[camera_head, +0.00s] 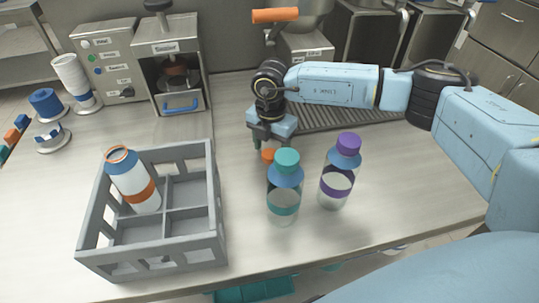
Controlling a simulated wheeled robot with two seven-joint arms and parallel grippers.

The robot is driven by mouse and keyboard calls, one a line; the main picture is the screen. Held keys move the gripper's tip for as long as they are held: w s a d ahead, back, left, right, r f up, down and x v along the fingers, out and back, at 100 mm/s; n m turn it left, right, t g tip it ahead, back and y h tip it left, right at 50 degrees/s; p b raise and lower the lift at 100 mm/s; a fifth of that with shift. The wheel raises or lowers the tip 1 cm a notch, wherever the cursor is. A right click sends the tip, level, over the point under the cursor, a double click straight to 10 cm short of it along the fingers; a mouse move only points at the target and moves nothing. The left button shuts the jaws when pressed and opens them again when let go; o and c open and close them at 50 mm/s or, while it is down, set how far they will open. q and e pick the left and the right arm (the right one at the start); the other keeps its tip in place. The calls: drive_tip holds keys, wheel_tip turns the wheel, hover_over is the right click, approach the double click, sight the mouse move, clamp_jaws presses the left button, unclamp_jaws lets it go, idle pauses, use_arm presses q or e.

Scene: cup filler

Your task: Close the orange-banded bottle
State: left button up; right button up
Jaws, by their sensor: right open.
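The orange-banded bottle (144,191) stands in the back left compartment of the grey crate (150,262). It is clear with a blue shoulder, and its orange-rimmed mouth looks open, with no cap on it. An orange cap (268,154) shows at the counter behind the teal-capped bottle, which partly hides it. My right gripper (268,147) points down at the orange cap with its fingers open. Whether the fingers straddle the cap or hover just above it, I cannot tell. My left gripper is not in view.
A teal-capped bottle (285,203) and a purple-capped bottle (337,184) stand close in front of my right gripper. A grooved drain tray (345,116) lies behind it. Machines line the back. The crate's other compartments look empty. Counter between crate and bottles is clear.

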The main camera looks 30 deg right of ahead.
sight(272, 152)
drive_tip(key=shift+f, duration=0.3)
drive_tip(key=c, duration=1.1)
drive_tip(key=shift+o, duration=0.2)
drive_tip(key=shift+d+r, duration=0.2)
drive_tip(key=shift+r, duration=0.3)
wheel_tip(272, 152, up, 6)
drive_tip(key=shift+r+p, duration=0.2)
drive_tip(key=shift+p, duration=0.15)
drive_tip(key=s+d, duration=0.2)
drive_tip(key=d, duration=0.7)
drive_tip(key=s+d, duration=0.3)
drive_tip(key=d, duration=0.7)
drive_tip(key=shift+f+b, duration=0.15)
drive_tip(key=shift+b, duration=0.2)
